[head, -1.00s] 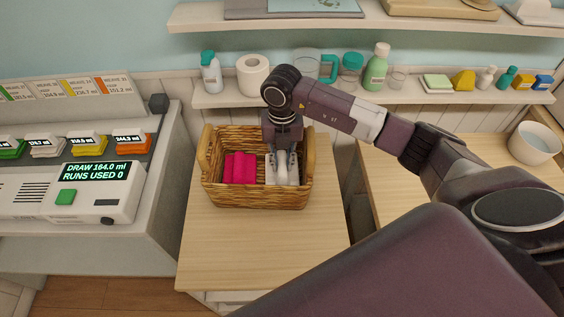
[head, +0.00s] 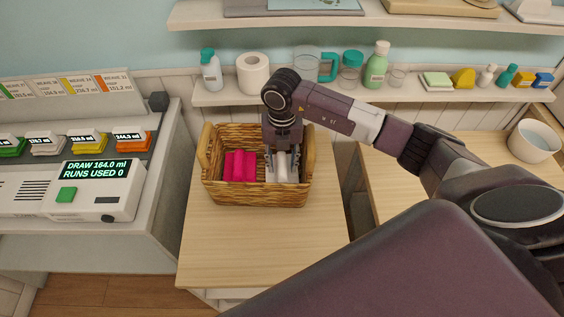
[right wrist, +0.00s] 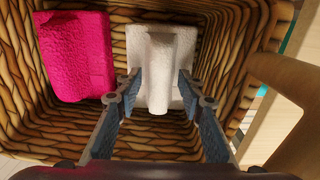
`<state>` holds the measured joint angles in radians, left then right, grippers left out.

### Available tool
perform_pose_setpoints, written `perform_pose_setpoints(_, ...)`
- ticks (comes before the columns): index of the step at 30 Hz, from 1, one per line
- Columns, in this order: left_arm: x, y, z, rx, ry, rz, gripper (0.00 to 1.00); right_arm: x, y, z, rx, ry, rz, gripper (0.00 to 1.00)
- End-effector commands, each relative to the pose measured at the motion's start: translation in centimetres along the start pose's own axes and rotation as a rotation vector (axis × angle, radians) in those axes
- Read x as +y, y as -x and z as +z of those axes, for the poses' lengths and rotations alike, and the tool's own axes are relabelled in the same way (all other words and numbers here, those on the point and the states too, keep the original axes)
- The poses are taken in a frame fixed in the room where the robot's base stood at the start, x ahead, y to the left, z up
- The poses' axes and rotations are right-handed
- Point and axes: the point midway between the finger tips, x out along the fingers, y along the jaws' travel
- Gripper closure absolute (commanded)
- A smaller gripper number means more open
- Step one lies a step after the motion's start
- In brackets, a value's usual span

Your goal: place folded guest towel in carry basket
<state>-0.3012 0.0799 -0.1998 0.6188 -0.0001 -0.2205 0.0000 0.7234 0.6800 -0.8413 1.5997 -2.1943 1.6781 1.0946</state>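A white folded towel (right wrist: 163,60) lies in the wicker carry basket (head: 258,192), on its right side in the head view. A pink folded towel (head: 240,166) lies beside it on the left; it also shows in the right wrist view (right wrist: 76,55). My right gripper (head: 283,170) reaches down into the basket from above. Its fingers are spread on either side of the white towel's raised middle, with gaps showing in the right wrist view (right wrist: 158,95). The towel rests on the basket floor, partly covered by the fingers in the head view. My left gripper is out of view.
The basket stands on a wooden counter (head: 262,245) with clear room in front. A dispenser (head: 85,193) stands at left. A shelf (head: 440,97) with bottles and a paper roll (head: 253,73) runs behind. A bowl (head: 535,142) sits at far right.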

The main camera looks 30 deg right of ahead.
Motion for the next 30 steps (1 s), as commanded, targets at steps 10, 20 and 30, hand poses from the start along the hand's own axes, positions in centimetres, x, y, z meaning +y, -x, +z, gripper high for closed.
perform_pose_setpoints(10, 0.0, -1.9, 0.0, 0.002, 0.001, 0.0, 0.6, 0.1, 5.8, 0.2, -0.007, 0.002, 0.004, 0.64)
perform_pose_setpoints(20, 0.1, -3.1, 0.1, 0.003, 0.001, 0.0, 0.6, 0.0, 11.3, 0.1, -0.002, -0.001, 0.001, 0.64)
perform_pose_setpoints(30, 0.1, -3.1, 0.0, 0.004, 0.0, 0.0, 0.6, 0.0, 12.2, 0.0, 0.0, 0.0, 0.0, 0.64)
